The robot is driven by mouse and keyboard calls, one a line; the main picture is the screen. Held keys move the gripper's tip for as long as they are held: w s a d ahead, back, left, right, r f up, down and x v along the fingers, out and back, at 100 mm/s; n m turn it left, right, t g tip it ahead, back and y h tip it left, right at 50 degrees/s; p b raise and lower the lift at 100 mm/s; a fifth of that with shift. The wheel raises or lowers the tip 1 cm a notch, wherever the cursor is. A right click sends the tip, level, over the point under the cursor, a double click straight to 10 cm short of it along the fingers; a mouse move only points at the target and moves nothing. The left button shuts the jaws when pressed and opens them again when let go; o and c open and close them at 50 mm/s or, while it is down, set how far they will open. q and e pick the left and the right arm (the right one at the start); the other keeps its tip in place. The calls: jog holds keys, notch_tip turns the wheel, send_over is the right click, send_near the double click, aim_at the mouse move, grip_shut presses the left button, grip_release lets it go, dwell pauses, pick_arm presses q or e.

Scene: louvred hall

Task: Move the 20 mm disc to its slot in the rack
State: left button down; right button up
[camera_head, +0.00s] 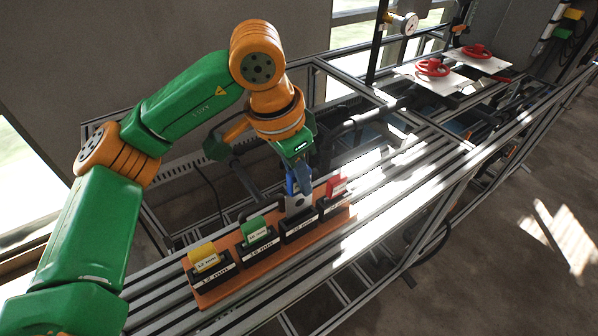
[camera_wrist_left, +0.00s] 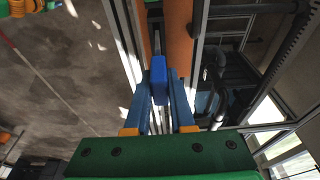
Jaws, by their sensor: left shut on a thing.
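The orange rack (camera_head: 209,297) stands on the slatted bench with a row of black labelled holders. Yellow (camera_head: 203,255), green (camera_head: 254,230) and red (camera_head: 336,185) tagged pieces sit in three of them. My left gripper (camera_head: 296,186) is over the third holder (camera_head: 300,228), between the green and red pieces. It is shut on a blue-topped piece, taken as the 20 mm disc; its pale lower part (camera_head: 298,206) hangs at the holder. I cannot tell whether it is inside. In the left wrist view the blue top (camera_wrist_left: 158,78) is between the fingers. My right gripper is not in view.
The neighbouring green and red pieces stand close on both sides of my left gripper. The bench's slats (camera_head: 390,187) are bare to the right of the rack. Two red handwheels (camera_head: 432,67) on white plates and a gauge (camera_head: 404,24) stand farther back.

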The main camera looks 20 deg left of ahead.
aim_at(302, 210)
pick_arm(q)
jog(key=shift+s+d+f, duration=0.15)
jog(key=shift+s+f, duration=0.05)
jog(key=shift+s, duration=0.2)
jog(key=shift+w, duration=0.1)
jog(key=shift+w+r, duration=0.1)
jog(key=shift+r, duration=0.2)
jog(key=shift+w+f, duration=0.1)
jog(key=shift+f, duration=0.1)
jog(key=shift+s+a+b+x, duration=0.15)
jog(key=shift+s+b+x, duration=0.05)
jog(key=shift+b+x, duration=0.75)
jog(key=shift+s+a+b+x, duration=0.15)
jog(key=shift+s+b+x, duration=0.05)
jog(key=shift+b+x, duration=0.75)
jog(key=shift+s+a+b+x, duration=0.1)
jog(key=shift+s+b+x, duration=0.05)
jog(key=shift+b+x, duration=0.8)
jog(key=shift+a+f, duration=0.15)
jog(key=shift+f, duration=0.1)
